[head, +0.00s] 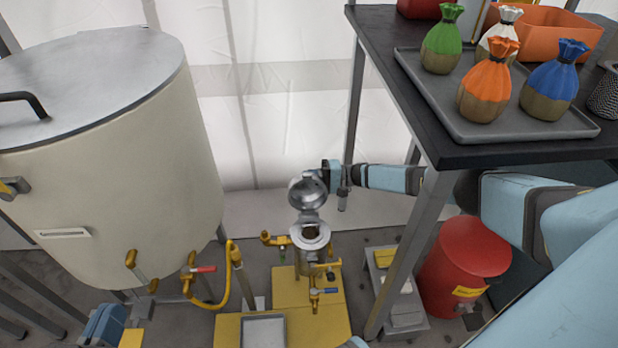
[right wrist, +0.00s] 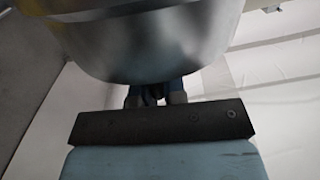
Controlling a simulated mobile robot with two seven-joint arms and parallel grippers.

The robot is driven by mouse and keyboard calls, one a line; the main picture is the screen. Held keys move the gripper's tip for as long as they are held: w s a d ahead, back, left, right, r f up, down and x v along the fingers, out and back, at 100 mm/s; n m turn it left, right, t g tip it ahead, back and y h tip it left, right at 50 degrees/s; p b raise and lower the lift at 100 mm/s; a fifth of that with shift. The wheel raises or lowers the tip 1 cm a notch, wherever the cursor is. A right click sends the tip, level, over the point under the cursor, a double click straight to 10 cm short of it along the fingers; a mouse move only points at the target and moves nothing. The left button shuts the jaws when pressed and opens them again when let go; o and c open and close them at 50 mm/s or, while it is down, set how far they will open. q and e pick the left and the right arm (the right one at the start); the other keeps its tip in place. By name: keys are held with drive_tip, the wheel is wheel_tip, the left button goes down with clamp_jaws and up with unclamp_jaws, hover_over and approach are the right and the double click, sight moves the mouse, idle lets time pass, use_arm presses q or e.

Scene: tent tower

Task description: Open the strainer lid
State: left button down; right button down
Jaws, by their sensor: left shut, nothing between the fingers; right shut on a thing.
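The strainer (head: 312,258) is a small metal pot on a yellow stand, with its round mouth uncovered. Its domed silver lid (head: 308,194) stands raised and tilted back on the far side of the mouth. My right gripper (head: 326,174) is shut on the lid at its back right edge, and the lid partly hides the fingertips.
A large cream tank (head: 110,170) stands at the left, with a yellow hose (head: 215,303) and taps. A dark table (head: 440,140) holds a tray of tied sacks at the upper right. A red bin (head: 463,265) stands below it. A pale tray (head: 264,333) is in front of the strainer.

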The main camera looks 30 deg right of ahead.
drive_tip(key=shift+d, duration=0.1)
drive_tip(key=c, duration=1.2)
unclamp_jaws()
use_arm(q)
drive_tip(key=shift+s+d+n+g+p, duration=0.35)
drive_tip(key=shift+s+n+p, duration=0.2)
drive_tip(key=shift+p, duration=0.25)
use_arm(e)
drive_tip(key=v, duration=1.3)
drive_tip(key=shift+s+d, duration=0.2)
drive_tip(key=shift+d, duration=0.15)
use_arm(q)
drive_tip(key=shift+w+r, duration=0.1)
